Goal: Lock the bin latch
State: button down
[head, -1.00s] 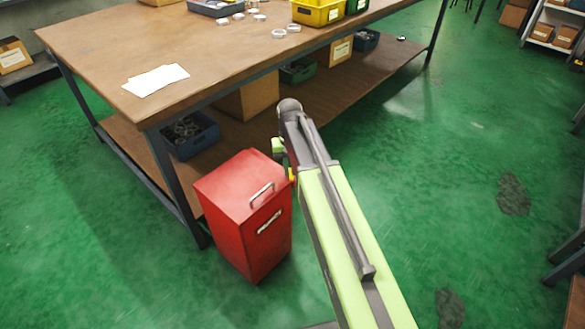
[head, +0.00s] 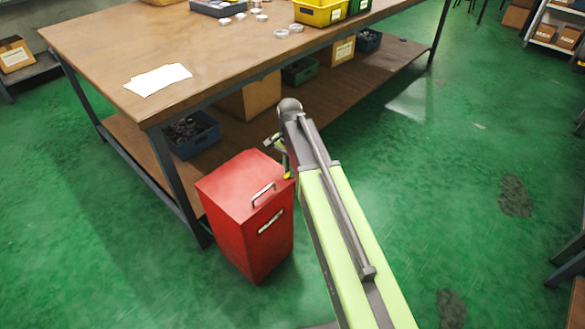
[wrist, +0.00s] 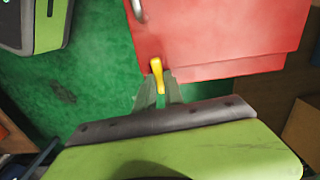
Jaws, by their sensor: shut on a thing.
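The red bin (head: 240,205) stands on the floor beside the table, with its lid down. A metal handle (head: 263,194) is on its lid. The yellow latch (head: 288,176) shows at the bin's upper right edge. In the wrist view the latch (wrist: 157,72) sticks out from the edge of the red bin (wrist: 220,35). My gripper (wrist: 158,88) is shut on the latch, with one finger on each side of it. In the head view my arm hides part of the gripper and the bin's right side.
A wooden table (head: 200,50) with a lower shelf stands behind the bin. It bears white papers (head: 158,79), rings and a yellow tub (head: 318,11). A blue crate (head: 190,134) and a cardboard box (head: 250,97) sit on the lower shelf.

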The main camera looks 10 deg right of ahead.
jog(key=shift+w+m, duration=0.15)
jog(key=shift+m, duration=0.35)
jog(key=c, duration=1.5)
grip_release()
jog(key=shift+o, duration=0.3)
jog(key=shift+r, duration=0.1)
notch_tip(320, 180, up, 17)
jog(key=p, duration=1.7)
jog(key=shift+r, duration=0.1)
